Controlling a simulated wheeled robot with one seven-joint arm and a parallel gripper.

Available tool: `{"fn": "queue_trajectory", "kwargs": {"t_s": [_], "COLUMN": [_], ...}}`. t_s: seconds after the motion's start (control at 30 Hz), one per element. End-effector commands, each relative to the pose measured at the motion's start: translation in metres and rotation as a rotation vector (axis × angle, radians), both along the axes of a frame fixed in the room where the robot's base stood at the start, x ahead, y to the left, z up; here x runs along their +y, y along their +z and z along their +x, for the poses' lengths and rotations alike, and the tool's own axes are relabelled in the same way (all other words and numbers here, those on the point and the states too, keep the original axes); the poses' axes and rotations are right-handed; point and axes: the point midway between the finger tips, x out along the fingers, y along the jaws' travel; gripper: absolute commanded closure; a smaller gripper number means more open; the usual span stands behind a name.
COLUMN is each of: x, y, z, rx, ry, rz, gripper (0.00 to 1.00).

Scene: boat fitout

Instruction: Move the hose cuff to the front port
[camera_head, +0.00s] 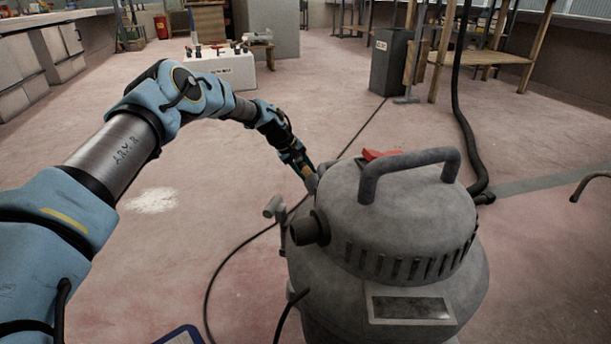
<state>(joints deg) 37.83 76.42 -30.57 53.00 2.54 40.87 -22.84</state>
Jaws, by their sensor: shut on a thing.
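A grey drum-shaped vacuum (385,240) with a handle on top stands at the front right. A short dark stub port (308,229) sticks out from the left of its head. My gripper (308,175) reaches down at the vacuum's far left edge. It is shut on a small grey piece (312,185), mostly hidden by the fingers and the vacuum; I cannot tell for sure that it is the hose cuff. A black hose (460,110) hangs from above on the right and runs down behind the vacuum, where its end is hidden.
A small grey cylinder on a bracket (272,207) stands left of the vacuum. A thin black cable (240,250) crosses the floor. A white box (222,68) with items, a grey bin (388,62) and a wooden bench (482,57) stand farther back. The middle floor is mostly clear.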

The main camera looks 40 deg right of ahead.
Motion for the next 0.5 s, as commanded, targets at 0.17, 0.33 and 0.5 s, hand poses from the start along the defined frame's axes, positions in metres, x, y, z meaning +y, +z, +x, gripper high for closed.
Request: {"fn": "queue_trajectory", "kwargs": {"t_s": [0.17, 0.33, 0.5], "x": [0.004, 0.008, 0.011], "y": [0.003, 0.004, 0.003], "z": [-0.008, -0.017, -0.026], "rx": [0.002, 0.002, 0.002], "ry": [0.0, 0.0, 0.0], "rz": [0.002, 0.002, 0.002], "gripper": [1.0, 1.0, 1.0]}}
